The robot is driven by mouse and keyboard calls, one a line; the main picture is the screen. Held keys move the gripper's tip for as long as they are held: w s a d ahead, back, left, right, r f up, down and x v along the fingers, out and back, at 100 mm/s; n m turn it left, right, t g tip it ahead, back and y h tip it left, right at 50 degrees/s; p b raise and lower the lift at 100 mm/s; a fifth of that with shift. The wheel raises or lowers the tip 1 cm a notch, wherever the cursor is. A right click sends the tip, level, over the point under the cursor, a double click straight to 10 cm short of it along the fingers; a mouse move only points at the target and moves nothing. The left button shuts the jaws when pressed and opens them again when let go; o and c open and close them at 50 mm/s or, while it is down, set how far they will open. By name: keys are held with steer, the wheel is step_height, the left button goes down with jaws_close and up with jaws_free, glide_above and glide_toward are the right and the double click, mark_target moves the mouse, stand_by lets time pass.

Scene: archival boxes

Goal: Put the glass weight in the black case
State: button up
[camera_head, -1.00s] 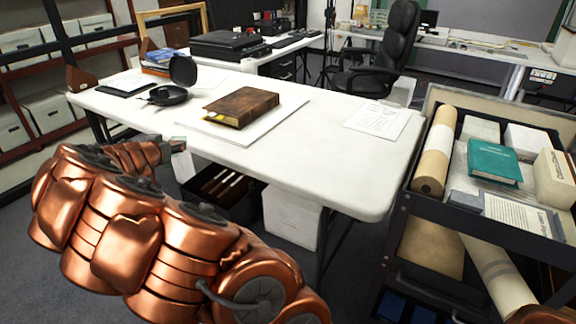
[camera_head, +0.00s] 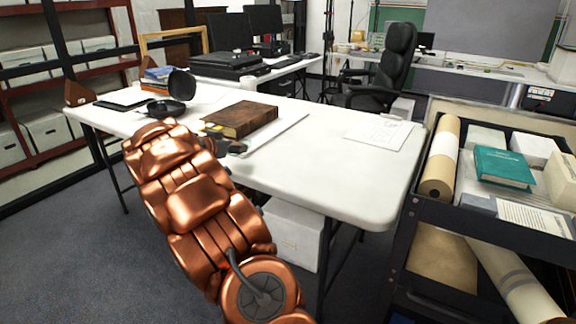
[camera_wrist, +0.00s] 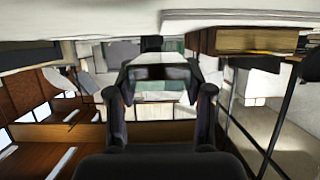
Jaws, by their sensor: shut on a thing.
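The black case (camera_head: 167,108) stands open on the far left part of the white table, its rounded lid (camera_head: 182,84) raised. My gripper (camera_head: 238,148) is at the table's near edge, beside the brown book and to the right of and nearer than the case. It is partly hidden by my copper arm. In the wrist view my gripper (camera_wrist: 160,98) is shut on the glass weight (camera_wrist: 163,86), a clear, greenish block between the fingertips. The weight cannot be made out clearly in the head view.
The brown book (camera_head: 241,119) lies on a white board close to my gripper. A flat black item (camera_head: 122,99) and stacked books (camera_head: 157,77) lie near the case. Papers (camera_head: 379,131) lie at right on the white table (camera_head: 330,170). A loaded cart (camera_head: 480,225) stands at right.

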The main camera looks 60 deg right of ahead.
steer(key=b, duration=0.1)
glide_above(285, 166)
steer(key=shift+w+f, duration=0.15)
steer(key=shift+f, duration=0.55)
steer(key=shift+f+b, duration=0.85)
steer(key=shift+f, duration=0.7)
steer(key=shift+f+b, duration=0.2)
steer(key=shift+b, duration=0.1)
steer(key=o, duration=1.4)
steer(key=shift+c, duration=0.2)
steer(key=shift+r+p, duration=0.2)
steer(key=shift+p, duration=0.85)
